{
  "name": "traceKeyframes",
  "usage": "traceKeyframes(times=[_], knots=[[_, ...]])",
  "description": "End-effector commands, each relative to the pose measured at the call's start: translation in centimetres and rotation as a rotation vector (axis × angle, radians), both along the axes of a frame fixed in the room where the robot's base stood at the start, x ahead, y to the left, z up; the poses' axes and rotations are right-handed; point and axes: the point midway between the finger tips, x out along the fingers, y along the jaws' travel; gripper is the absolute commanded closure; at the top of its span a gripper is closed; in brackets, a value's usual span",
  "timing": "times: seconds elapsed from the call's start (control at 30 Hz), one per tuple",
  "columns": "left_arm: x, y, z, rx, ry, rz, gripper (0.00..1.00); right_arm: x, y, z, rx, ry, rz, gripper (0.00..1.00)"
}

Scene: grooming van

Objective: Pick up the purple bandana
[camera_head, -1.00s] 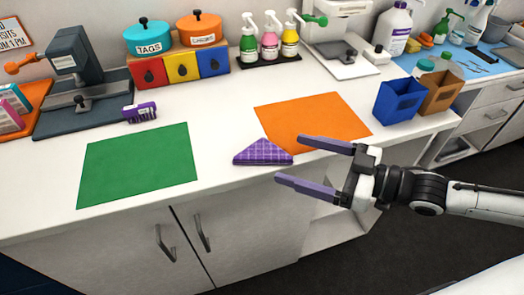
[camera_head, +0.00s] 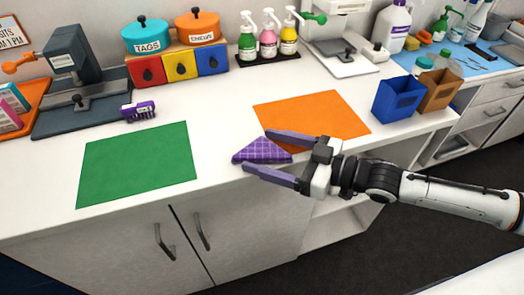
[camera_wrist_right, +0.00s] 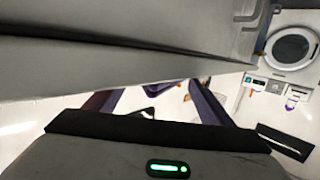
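The purple bandana (camera_head: 258,151) is folded into a plaid triangle and lies on the white counter near its front edge, between the green mat and the orange mat. My right gripper (camera_head: 256,151) is open, with its two purple fingers reaching in from the right. One finger is at the bandana's far side and the other at its near side, by the counter edge. I cannot tell whether either finger touches it. My left gripper is in neither view.
A green mat (camera_head: 138,165) lies left and an orange mat (camera_head: 318,115) right on the counter. A purple brush (camera_head: 139,111) lies behind the green mat. Blue (camera_head: 398,99) and brown (camera_head: 440,90) bins stand at right. Cabinet doors (camera_head: 190,235) drop below the front edge.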

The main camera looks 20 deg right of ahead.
Motion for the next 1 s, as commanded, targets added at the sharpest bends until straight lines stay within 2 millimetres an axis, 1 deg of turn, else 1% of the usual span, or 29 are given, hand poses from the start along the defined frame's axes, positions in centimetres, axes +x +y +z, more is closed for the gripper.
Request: traceKeyframes(times=[0.03,0.1,0.2,0.27,0.3,0.47,0.57,0.67,0.9,1.0], knots=[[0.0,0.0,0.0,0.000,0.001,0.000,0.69,0.0,0.0,0.0,0.000,0.000,0.000,0.34],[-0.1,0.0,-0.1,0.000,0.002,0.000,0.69,0.0,0.0,0.0,0.000,0.000,0.000,0.46],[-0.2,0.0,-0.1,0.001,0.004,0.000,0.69,0.0,0.0,0.0,0.000,0.000,0.000,0.60],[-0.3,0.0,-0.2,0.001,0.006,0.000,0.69,0.0,0.0,0.0,0.000,0.000,0.000,0.60],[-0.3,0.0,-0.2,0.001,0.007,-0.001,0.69,0.0,0.0,0.0,0.001,-0.001,0.000,0.64],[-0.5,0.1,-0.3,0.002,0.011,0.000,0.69,0.0,0.0,0.1,0.001,-0.001,0.000,0.64],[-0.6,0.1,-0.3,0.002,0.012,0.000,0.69,0.0,0.0,0.5,0.001,-0.002,0.000,0.64],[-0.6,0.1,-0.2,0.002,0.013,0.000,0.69,0.0,0.0,1.9,0.000,-0.004,0.001,0.64],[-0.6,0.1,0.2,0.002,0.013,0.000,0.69,0.0,0.0,6.8,0.000,-0.006,0.001,0.64],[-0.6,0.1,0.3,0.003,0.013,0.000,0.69,0.0,0.0,8.4,0.000,-0.004,0.001,0.64]])
